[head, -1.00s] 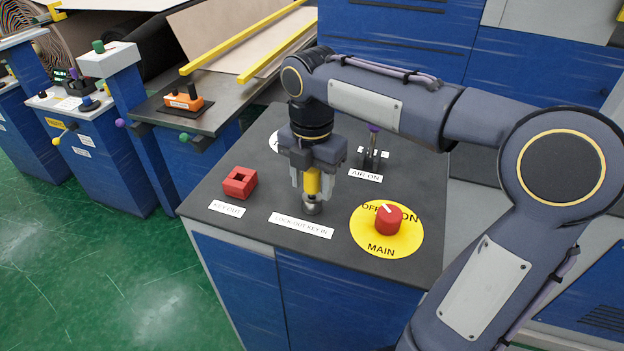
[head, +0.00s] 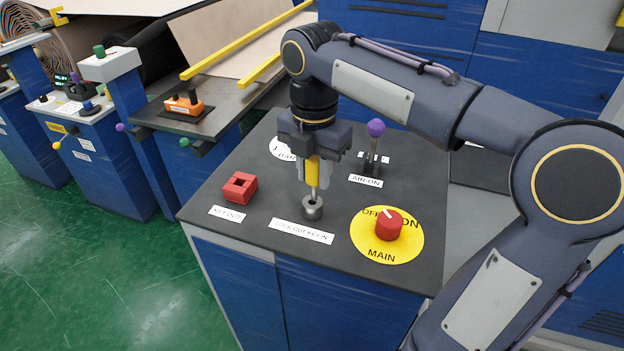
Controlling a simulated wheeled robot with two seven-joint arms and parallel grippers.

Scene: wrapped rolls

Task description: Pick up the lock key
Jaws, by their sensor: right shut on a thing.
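The lock key has a yellow handle (head: 312,171) and a thin metal shank. My right gripper (head: 313,180) points down and is shut on the yellow handle. The key is upright above the metal lock cylinder (head: 312,208), behind the "LOCK OUT KEY IN" label (head: 302,231). The shank shows between the handle and the cylinder; I cannot tell whether its tip is still inside. My left gripper is not in view.
On the dark panel top (head: 260,245) are a red square holder (head: 240,187) by the "KEY OUT" label, a red knob (head: 388,225) on a yellow MAIN disc, and a purple-tipped lever (head: 375,128) close right of my gripper. An orange control box (head: 184,103) stands farther left.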

